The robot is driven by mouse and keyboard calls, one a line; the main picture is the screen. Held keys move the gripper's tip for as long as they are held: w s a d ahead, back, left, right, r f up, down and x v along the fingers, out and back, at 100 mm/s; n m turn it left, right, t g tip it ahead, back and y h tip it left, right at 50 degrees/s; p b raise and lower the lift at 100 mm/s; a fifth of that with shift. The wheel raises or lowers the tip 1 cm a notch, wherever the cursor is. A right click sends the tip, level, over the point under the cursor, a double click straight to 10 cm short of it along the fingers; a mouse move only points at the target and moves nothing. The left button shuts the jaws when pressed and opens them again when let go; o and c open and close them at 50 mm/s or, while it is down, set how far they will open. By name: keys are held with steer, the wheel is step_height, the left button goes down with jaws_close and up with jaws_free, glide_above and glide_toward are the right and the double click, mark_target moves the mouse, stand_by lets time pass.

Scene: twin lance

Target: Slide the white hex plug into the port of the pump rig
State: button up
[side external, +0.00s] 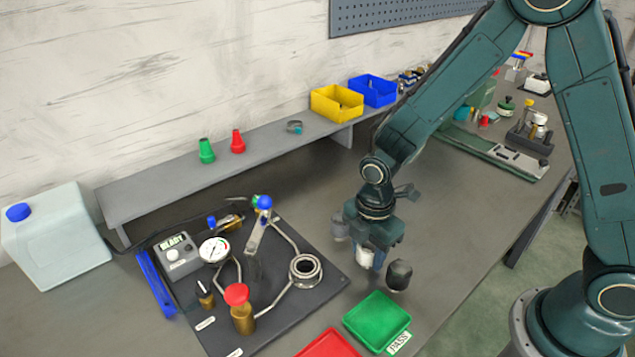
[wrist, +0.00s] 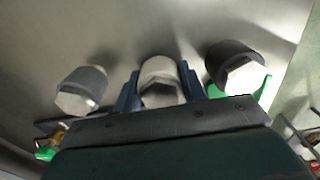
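The white hex plug (wrist: 160,78) stands between the two blue fingers of my gripper (wrist: 160,88) in the wrist view, hex end toward the camera. The fingers lie close on both sides; I cannot tell whether they press on it. In the side view my gripper (side external: 373,262) is low over the table, with the white plug (side external: 366,257) partly hidden under it. A grey plug (wrist: 81,90) is on its left and a black plug (wrist: 236,68) on its right in the wrist view. The pump rig (side external: 330,283) is left of my gripper, with a round metal ring port (side external: 305,270).
A green tray (side external: 377,318) labelled PASS and a red tray (side external: 328,345) lie in front. The rig carries a gauge (side external: 214,250), a red-capped brass fitting (side external: 240,311), a blue-knobbed lever (side external: 260,222) and tubes. A raised shelf (side external: 170,183) runs behind.

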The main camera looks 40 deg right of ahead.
mark_target(368, 243)
steer(key=shift+r, duration=0.2)
step_height(368, 243, up, 20)
steer(key=shift+f, duration=0.15)
stand_by(0.7)
steer(key=shift+a+f, duration=0.1)
stand_by(0.5)
steer(key=w+a+f, duration=0.5)
steer(key=a+f, duration=0.3)
steer(key=a, duration=0.3)
steer(key=shift+a+f, duration=0.25)
steer(key=shift+a, duration=0.05)
steer(key=shift+f, duration=0.2)
steer(key=shift+f, duration=2.65)
steer(key=shift+f, duration=1.25)
